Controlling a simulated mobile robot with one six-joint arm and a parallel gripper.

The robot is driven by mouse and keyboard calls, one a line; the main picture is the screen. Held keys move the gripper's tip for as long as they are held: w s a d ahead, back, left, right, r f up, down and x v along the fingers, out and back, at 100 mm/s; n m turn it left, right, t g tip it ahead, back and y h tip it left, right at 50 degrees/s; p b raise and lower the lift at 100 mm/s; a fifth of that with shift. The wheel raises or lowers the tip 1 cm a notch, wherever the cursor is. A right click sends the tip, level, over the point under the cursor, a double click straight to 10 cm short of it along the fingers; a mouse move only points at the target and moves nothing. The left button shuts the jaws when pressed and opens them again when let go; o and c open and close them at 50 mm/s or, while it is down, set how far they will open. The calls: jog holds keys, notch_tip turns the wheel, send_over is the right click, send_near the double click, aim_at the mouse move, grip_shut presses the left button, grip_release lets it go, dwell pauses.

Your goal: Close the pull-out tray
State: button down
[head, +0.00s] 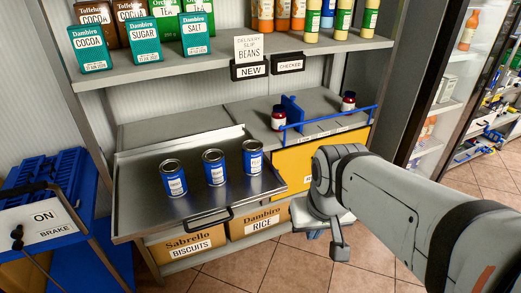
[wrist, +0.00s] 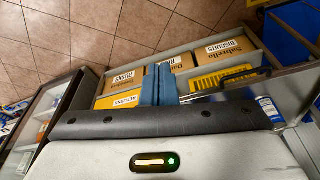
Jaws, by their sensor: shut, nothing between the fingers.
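The metal pull-out tray (head: 140,190) sticks out from the lower shelf, with a dark handle (head: 207,220) on its front edge. Three blue cans (head: 214,168) stand upright on it. My gripper (head: 315,234) is low in front of the shelf unit, to the right of the tray and apart from it in the head view. In the wrist view its blue fingers (wrist: 158,85) are together and empty. The tray (wrist: 290,88) shows at the right there, with its handle (wrist: 247,75) to the right of the fingers.
Cardboard boxes marked Biscuits (head: 187,246) and Rice (head: 259,220) sit under the tray. A blue cart (head: 75,240) with an ON/BRAKE sign stands at the left. A blue-railed shelf section (head: 325,127) with two small jars is at the right. Tiled floor (head: 285,262) is clear in front.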

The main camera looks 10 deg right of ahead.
jog(key=m+t+y+b, duration=0.3)
jog(key=m+t+b, duration=0.3)
jog(key=m+b, duration=1.05)
send_near(270, 196)
notch_tip(270, 196, down, 4)
jog(key=w+a+n+b, duration=0.1)
jog(key=w+n+b, duration=0.1)
jog(key=w, duration=0.1)
jog(key=shift+w+a+p, duration=0.2)
jog(key=shift+w+p, duration=0.1)
jog(key=shift+w, duration=0.1)
